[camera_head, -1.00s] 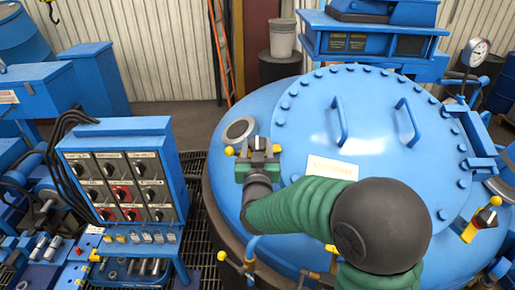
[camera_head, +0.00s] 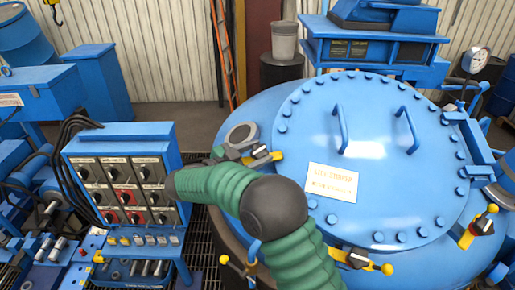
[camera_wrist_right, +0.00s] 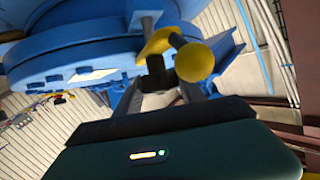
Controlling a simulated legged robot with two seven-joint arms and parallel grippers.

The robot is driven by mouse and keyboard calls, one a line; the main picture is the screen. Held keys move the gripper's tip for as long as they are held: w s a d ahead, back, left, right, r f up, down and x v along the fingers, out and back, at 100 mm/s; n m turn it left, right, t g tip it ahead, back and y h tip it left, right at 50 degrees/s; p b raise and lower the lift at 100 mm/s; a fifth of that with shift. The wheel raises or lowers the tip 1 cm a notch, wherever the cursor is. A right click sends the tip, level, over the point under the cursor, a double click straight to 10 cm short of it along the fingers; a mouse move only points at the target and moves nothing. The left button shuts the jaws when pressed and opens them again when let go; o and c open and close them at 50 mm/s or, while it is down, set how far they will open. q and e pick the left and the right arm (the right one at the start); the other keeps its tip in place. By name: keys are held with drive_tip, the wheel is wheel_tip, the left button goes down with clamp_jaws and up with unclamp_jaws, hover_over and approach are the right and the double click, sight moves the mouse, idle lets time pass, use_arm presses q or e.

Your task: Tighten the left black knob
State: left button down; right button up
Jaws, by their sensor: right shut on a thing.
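The left black knob (camera_head: 249,150) sits on the clamp at the left edge of the round blue lid (camera_head: 375,130), beside its yellow handle (camera_head: 262,158). My right arm reaches in from the lower right and bends to the left. A yellow ball end (camera_wrist_right: 195,62) stands just right of the knob. My left gripper is not in view.
A blue control panel (camera_head: 120,138) with several switches stands close left of my wrist. Other yellow-handled clamps stand at the lid's front (camera_head: 357,260) and right (camera_head: 478,228).

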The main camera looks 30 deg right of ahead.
drive_tip(key=m+g+y+p, duration=0.1)
drive_tip(key=m+g+p, duration=0.3)
drive_tip(key=m+g, duration=0.1)
drive_tip(key=shift+w, duration=0.15)
drive_tip(key=shift+f+m+g+y+p, duration=0.2)
drive_tip(key=shift+m+g+y+p, duration=0.35)
drive_tip(key=shift+g, duration=0.25)
drive_tip(key=o, duration=1.4)
drive_tip(key=shift+w+d, duration=0.1)
drive_tip(key=shift+d, duration=0.1)
